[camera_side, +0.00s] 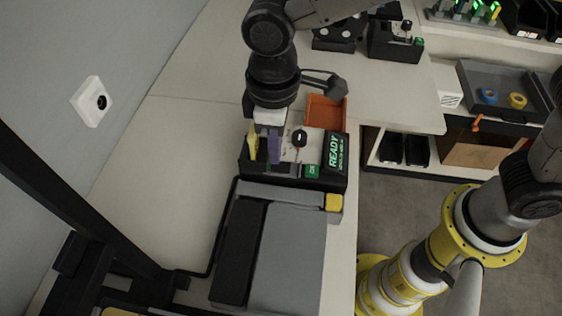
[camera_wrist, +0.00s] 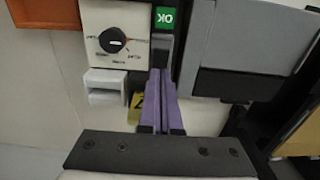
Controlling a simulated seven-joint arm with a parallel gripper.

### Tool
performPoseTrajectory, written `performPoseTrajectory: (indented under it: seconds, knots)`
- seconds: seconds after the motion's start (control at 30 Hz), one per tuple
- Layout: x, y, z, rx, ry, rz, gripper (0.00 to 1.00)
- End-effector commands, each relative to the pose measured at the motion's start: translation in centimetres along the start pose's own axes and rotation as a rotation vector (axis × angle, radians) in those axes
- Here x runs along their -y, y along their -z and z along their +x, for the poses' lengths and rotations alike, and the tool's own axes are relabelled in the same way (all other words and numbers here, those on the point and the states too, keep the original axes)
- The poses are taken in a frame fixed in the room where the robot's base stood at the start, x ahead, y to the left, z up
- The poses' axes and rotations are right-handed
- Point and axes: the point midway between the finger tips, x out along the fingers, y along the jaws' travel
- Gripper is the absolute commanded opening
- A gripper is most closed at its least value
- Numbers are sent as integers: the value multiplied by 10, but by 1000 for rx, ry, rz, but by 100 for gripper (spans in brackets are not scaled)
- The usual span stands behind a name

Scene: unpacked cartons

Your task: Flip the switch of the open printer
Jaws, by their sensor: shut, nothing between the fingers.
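The machine with the READY screen (camera_side: 336,153) stands on the bench below my arm. Its panel carries a black knob (camera_side: 299,138) and a green OK label (camera_side: 312,171). In the wrist view the knob (camera_wrist: 112,40) sits left of the green OK label (camera_wrist: 164,17). A white raised block (camera_wrist: 104,80) lies below the knob; I cannot tell whether it is the switch. My gripper (camera_wrist: 160,74) has purple fingers pressed together, empty, with tips at the dark grey strip under the OK label. In the side view my gripper (camera_side: 274,155) is over the machine's left part; contact is unclear.
A grey flat-topped unit (camera_side: 288,255) with a yellow block (camera_side: 333,202) adjoins the machine in front. An orange bin (camera_side: 326,112) stands behind it. A yellow piece (camera_wrist: 137,107) is left of the fingers. The bench at left is clear; another arm (camera_side: 440,240) stands at right.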

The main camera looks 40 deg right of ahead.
Motion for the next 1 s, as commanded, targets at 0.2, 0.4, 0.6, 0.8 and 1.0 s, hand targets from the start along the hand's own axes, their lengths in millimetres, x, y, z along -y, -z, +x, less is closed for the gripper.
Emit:
performPoseTrajectory:
  seconds: [0.2,0.4,0.6,0.8,1.0]
  knots:
    - [0,1,-17,-3,0,0,0]
    - [0,1,-31,-3,0,0,0]
    - [0,1,-45,-3,0,0,0]
    - [0,0,-51,-1,0,0,0]
    - [0,0,-51,-1,0,0,0]
